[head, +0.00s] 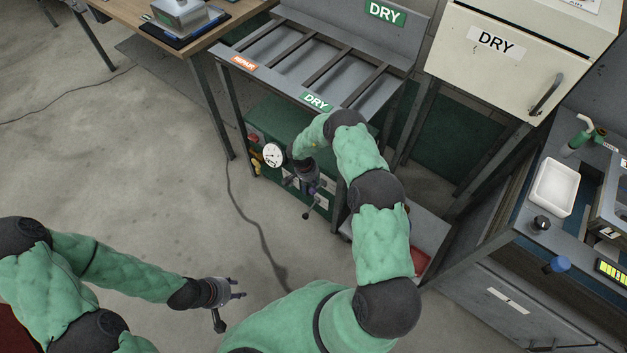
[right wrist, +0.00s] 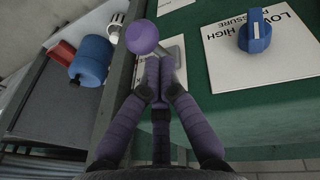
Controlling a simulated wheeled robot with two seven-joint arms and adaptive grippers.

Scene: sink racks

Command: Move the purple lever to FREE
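The purple lever's round knob (right wrist: 142,37) shows in the right wrist view, just past and a little left of my right fingertips. A short grey rod runs from it over a pale card on the green panel. My right gripper (right wrist: 160,66) has its fingers drawn together at the tips, beside the knob; I see nothing between them. Whether they touch the rod is unclear. In the head view my right gripper (head: 308,195) is at the front of the green cabinet, and the lever cannot be made out there. My left gripper (head: 238,300) is open and empty above the floor. No FREE marking is readable.
A blue knob (right wrist: 255,37) on a LOW/HIGH PRESSURE card is right of the lever. A blue cylinder (right wrist: 91,61) and a red object (right wrist: 62,52) lie to its left. The DRY rack (head: 300,62) stands above the cabinet (head: 270,125). A round gauge (head: 273,155) is left of my right gripper.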

